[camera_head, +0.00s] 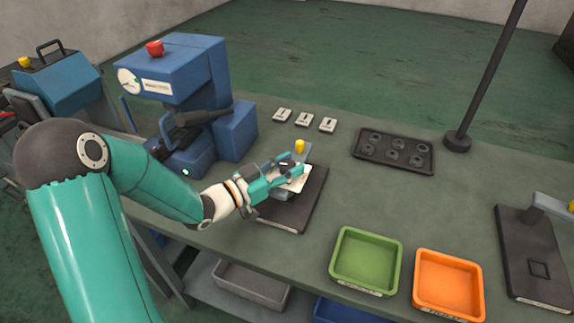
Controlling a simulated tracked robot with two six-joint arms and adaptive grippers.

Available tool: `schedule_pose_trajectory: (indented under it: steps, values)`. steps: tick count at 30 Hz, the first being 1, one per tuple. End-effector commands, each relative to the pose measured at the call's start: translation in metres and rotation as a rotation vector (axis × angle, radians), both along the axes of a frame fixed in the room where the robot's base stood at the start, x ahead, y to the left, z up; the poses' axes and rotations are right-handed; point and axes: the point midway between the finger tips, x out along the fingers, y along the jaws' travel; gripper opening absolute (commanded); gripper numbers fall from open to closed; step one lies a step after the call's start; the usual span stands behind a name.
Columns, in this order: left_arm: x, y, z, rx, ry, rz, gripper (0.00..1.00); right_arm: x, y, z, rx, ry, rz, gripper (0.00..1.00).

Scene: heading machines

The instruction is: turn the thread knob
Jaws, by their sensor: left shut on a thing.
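My left gripper (290,174) comes in from the left and reaches over a dark base plate (307,205) on the bench. Its teal fingers are shut on a small white piece (301,184) just above the plate. A yellow knob (300,146) stands on a grey arm just behind the fingers, apart from them. I cannot tell which part is the thread knob; the fingers hide part of the fixture. My right gripper is not in view.
A blue machine (185,70) with a red button stands at the left. Three white tags (303,119) and a black tray (394,152) lie behind. A green bin (366,291), an orange bin (449,312) and another dark plate (520,245) are at the right. A pole (485,75) rises behind.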

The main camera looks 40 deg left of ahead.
Motion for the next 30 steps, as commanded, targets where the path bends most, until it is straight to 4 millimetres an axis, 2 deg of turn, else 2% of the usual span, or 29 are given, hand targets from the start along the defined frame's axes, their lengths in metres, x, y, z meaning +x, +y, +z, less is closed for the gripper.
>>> schedule_pose_trajectory:
  steps: [10,19,20,24,30]
  values:
    - [0.0004,0.0012,0.0007,0.002,-0.004,-0.105,0.05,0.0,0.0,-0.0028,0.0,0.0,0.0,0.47]
    - [0.0,0.0009,0.001,0.0,-0.002,-0.116,0.05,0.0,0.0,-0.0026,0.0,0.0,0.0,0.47]
    - [-0.0001,0.0009,0.001,0.0,-0.002,-0.116,0.41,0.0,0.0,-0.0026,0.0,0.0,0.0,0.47]
    - [-0.0002,0.0009,0.0008,0.001,-0.001,-0.116,0.64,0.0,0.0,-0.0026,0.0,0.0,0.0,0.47]
    - [-0.0004,0.0009,0.0005,0.0,-0.001,-0.116,0.66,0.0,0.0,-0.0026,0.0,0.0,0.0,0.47]
